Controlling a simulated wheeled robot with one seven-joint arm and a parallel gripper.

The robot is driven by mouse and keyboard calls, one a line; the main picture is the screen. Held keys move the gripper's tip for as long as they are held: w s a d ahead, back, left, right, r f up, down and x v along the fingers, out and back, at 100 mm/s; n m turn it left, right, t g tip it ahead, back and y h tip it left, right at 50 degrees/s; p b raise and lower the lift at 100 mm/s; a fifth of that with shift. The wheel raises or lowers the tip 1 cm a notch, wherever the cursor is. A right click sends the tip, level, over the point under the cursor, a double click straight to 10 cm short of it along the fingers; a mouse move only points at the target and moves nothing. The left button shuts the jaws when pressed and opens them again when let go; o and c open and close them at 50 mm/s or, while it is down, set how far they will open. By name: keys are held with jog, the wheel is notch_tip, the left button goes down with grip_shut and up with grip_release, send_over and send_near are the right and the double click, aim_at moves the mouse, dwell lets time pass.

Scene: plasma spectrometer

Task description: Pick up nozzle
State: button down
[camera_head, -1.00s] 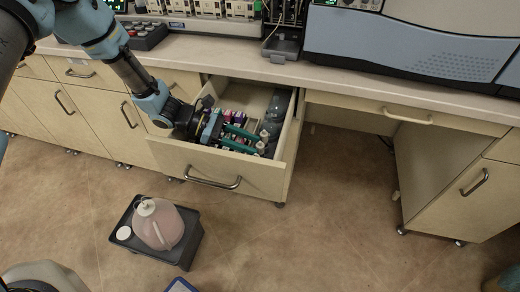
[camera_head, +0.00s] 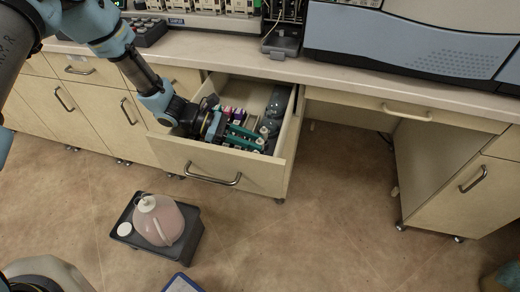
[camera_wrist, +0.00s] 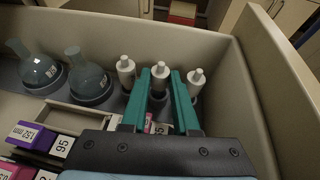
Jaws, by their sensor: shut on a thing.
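Three white nozzles stand in a row along the drawer's end wall in the wrist view: a left one (camera_wrist: 126,72), a middle one (camera_wrist: 160,72) and a right one (camera_wrist: 195,80). My gripper (camera_wrist: 160,88) has its two green fingers on either side of the middle nozzle and is shut on it. In the head view my gripper (camera_head: 261,140) reaches into the open drawer from the left, and the nozzle tops there are small.
The drawer (camera_head: 215,172) is pulled out, with walls close around the gripper. Round glass flasks (camera_wrist: 90,76) stand beside the nozzles, and purple and white labelled boxes (camera_wrist: 32,136) lie nearer. The counter edge (camera_head: 290,72) overhangs behind.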

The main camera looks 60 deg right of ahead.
notch_tip(320, 180, up, 10)
jog(key=b, duration=0.2)
dwell(0.7)
